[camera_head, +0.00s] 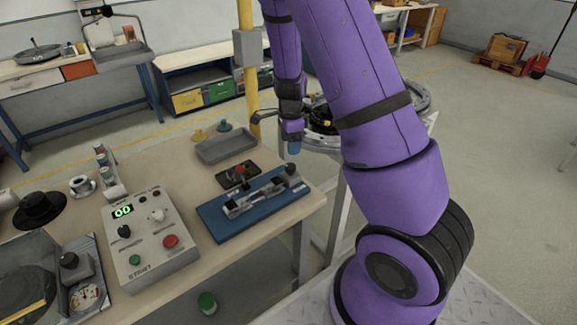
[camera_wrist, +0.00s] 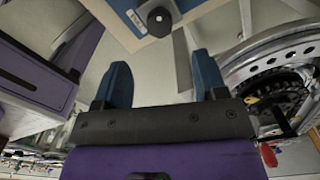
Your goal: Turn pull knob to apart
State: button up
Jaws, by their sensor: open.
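A blue fixture plate (camera_head: 228,224) with a grey metal slide mechanism lies on the bench near its right edge. A dark round knob (camera_head: 291,170) is at the fixture's right end; I take it as the pull knob. In the wrist view, a black round knob (camera_wrist: 159,21) with a pale centre is beyond the fingertips, beside a blue plate edge; it looks like the same knob. My gripper (camera_wrist: 160,75) has its two blue fingers spread with nothing between them. In the head view, my gripper (camera_head: 293,147) hangs above and behind the fixture, apart from the knob.
A control box (camera_head: 165,262) with knobs and a red button stands left of the fixture. A grey tray (camera_head: 226,145) and a dark plate with a red knob (camera_head: 241,171) lie behind it. A yellow post (camera_head: 252,75) and a metal ring track (camera_head: 418,97) are close to my arm.

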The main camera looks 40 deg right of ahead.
aim_at(291, 165)
notch_tip(291, 165, down, 10)
jog(key=shift+f, duration=0.1)
dwell(0.4)
jog(key=c, duration=0.9)
jog(key=shift+c, duration=0.2)
